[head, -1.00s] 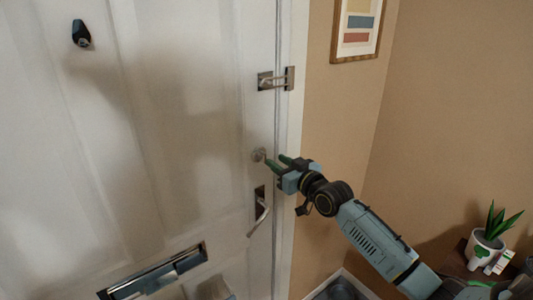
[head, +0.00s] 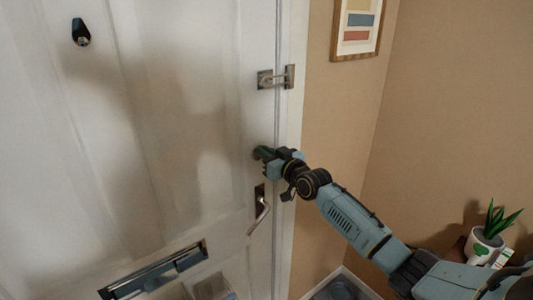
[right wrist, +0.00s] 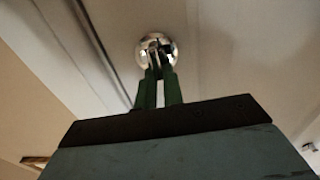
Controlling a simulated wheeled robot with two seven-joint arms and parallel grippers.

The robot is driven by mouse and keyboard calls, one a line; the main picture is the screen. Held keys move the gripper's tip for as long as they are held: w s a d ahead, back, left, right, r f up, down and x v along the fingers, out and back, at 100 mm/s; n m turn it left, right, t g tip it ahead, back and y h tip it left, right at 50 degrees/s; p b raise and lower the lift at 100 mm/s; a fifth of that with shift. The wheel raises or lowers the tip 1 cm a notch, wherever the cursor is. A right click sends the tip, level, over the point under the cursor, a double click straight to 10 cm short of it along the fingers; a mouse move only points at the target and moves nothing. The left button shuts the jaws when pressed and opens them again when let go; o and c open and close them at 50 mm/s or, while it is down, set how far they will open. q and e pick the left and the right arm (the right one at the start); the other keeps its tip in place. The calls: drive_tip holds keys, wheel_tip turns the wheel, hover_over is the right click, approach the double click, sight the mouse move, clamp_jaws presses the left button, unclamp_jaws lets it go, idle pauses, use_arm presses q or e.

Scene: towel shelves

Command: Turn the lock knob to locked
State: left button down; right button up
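The lock knob (right wrist: 156,41) is a round, shiny metal piece on the white door, seen in the right wrist view. My right gripper (right wrist: 158,71) has its two green fingers close together at the knob's raised middle part, which seems to be between the tips. In the head view my right gripper (head: 261,153) reaches the door from the right and hides the knob. The knob's exact turn angle is hard to make out. My left gripper is not in view.
A lever handle (head: 259,213) is just below the gripper. A metal latch (head: 275,78) is above it at the door edge. A mail slot (head: 155,272) is lower left. A potted plant (head: 485,243) stands at the lower right, near my right arm.

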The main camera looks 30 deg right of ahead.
clamp_jaws()
drive_tip(key=shift+m, duration=0.3)
drive_tip(key=shift+d+f+m+b, duration=0.1)
drive_tip(key=shift+d+f+m, duration=0.2)
drive_tip(key=shift+m, duration=2.55)
drive_tip(key=shift+d+f+m+b, duration=0.1)
drive_tip(key=shift+d+f+m, duration=0.25)
drive_tip(key=shift+m, duration=2.55)
drive_tip(key=shift+d+f+m+b, duration=0.1)
drive_tip(key=shift+d+f+m, duration=0.2)
drive_tip(key=shift+m, duration=2.55)
